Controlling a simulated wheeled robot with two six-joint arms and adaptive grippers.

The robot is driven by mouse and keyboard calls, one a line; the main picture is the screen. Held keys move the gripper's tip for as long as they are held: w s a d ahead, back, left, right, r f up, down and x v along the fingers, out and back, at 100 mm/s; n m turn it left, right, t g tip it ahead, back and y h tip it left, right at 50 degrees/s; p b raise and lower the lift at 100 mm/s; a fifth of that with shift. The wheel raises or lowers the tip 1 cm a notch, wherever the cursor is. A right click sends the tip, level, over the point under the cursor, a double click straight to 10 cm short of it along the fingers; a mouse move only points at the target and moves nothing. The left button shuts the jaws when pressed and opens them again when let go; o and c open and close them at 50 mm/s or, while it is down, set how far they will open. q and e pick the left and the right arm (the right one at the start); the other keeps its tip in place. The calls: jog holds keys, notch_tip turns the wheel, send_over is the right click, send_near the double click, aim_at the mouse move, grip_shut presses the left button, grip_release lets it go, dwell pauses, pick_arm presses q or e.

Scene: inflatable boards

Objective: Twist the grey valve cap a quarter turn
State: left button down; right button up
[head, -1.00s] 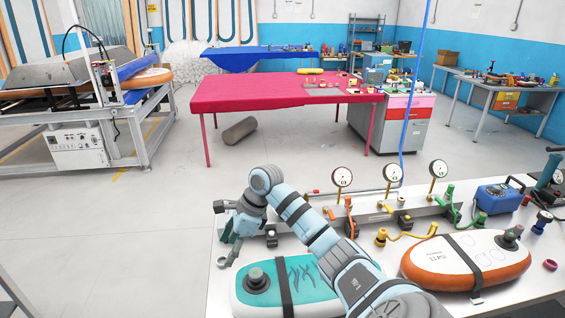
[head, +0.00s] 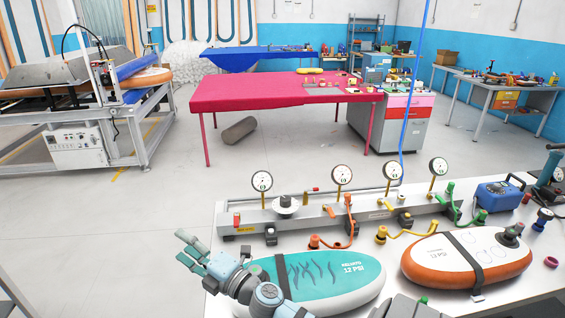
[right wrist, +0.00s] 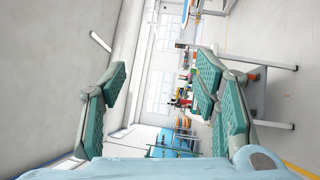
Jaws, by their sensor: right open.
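The teal-and-white inflatable board (head: 325,278) lies on the white table in the head view. The dark grey round valve cap at its left end is hidden now behind my right gripper and wrist. My right gripper (head: 184,246) is open over the board's left end, fingers pointing left past the table edge. In the right wrist view the open jaws (right wrist: 162,76) have nothing between them. Another dark grey valve fitting (head: 513,232) stands on the orange-and-white board (head: 465,262) to the right. My left gripper is not in view.
A grey manifold (head: 365,208) with several gauges runs behind the boards. A pale round disc with a dark knob (head: 286,206) sits at its left part. A blue pump box (head: 500,196) stands right. Floor left of the table is clear.

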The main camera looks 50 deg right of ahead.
jog(key=s+d+f+m+g+h, duration=0.1)
jog(key=s+f+m+g+h, duration=0.1)
jog(key=s+f+m, duration=0.3)
jog(key=s+d+f+m+g+h, duration=0.1)
jog(key=s+f+m+g, duration=0.4)
jog(key=f, duration=0.5)
jog(key=s+d+f+m+g+h, duration=0.1)
jog(key=s+f+m+g+h, duration=0.1)
jog(key=s+f+m, duration=0.3)
jog(key=shift+s+d+f+m+g+h+b, duration=0.1)
jog(key=shift+s+f+m+g+h+b, duration=0.1)
jog(key=shift+f+g, duration=0.3)
jog(key=shift+s+f+m+g+h+b, duration=0.1)
jog(key=shift+f+m+g+h+b, duration=0.15)
jog(key=shift+f, duration=0.45)
jog(key=s+a+f+m+g+y+b, duration=0.1)
jog(key=s+a+f+g, duration=0.1)
jog(key=s+f, duration=0.4)
jog(key=s+a+f+m+g+y+b, duration=0.1)
jog(key=s+a+f+m+g, duration=0.1)
jog(key=s+f, duration=0.4)
notch_tip(320, 180, down, 5)
jog(key=shift+s+a+r+g, duration=0.1)
jog(key=shift+s+a+g, duration=0.25)
jog(key=shift+g, duration=0.4)
jog(key=shift+y, duration=0.25)
